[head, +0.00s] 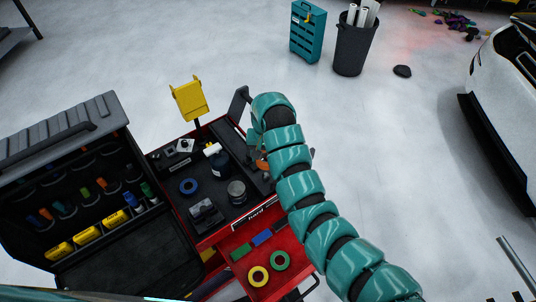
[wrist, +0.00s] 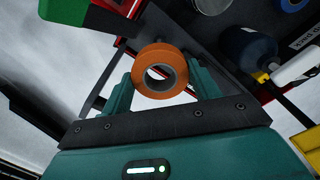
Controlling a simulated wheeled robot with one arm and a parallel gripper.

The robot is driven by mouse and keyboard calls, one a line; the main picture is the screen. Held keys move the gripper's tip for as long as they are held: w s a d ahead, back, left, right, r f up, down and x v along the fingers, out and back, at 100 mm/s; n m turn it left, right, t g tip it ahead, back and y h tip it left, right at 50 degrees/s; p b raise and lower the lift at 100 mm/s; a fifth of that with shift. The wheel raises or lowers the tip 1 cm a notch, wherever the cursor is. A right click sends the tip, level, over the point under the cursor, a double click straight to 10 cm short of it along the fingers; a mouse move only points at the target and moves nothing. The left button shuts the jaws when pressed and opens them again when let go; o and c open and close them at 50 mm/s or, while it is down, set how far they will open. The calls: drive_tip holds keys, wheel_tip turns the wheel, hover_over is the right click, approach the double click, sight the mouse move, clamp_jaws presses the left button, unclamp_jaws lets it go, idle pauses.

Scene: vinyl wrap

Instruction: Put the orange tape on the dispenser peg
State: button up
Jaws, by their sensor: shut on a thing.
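The orange tape (wrist: 142,60) is a roll with a grey core, held between the two teal fingers of my gripper (wrist: 162,82) in the wrist view. Its hole faces the wrist camera. In the head view, a sliver of the orange tape (head: 262,165) shows beside my gripper (head: 256,152), over the right part of the cart top. My arm partly hides both. A small black device (head: 205,213) at the cart's front left may be the dispenser; I cannot make out a peg on it.
The red cart (head: 211,237) has a dark top with a blue tape roll (head: 189,187), a round metal tin (head: 236,192) and a dark bottle (head: 217,163). An open drawer holds yellow (head: 258,276) and green (head: 280,260) rolls. An open toolbox (head: 120,245) stands left.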

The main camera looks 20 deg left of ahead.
sight(266, 174)
drive_tip(key=shift+s+d+f, duration=0.1)
drive_tip(key=shift+s+f, duration=0.15)
drive_tip(key=shift+s, duration=0.2)
drive_tip(key=shift+a+f, duration=0.2)
drive_tip(key=shift+f, duration=0.4)
drive_tip(key=shift+w+d+f+b, duration=0.15)
drive_tip(key=shift+w+f+b, duration=0.05)
drive_tip(key=shift+f, duration=0.45)
drive_tip(key=shift+w+d+f+b, duration=0.15)
drive_tip(key=shift+f+b, duration=0.05)
drive_tip(key=shift+f, duration=0.45)
drive_tip(key=shift+s+a+f+b, duration=0.1)
drive_tip(key=shift+f+b, duration=0.5)
drive_tip(key=shift+f, duration=0.45)
drive_tip(key=shift+s+a+f+b, duration=0.1)
drive_tip(key=shift+f+b, duration=0.5)
drive_tip(key=shift+f, duration=0.45)
drive_tip(key=o, duration=1.1)
drive_tip(key=shift+c, duration=0.2)
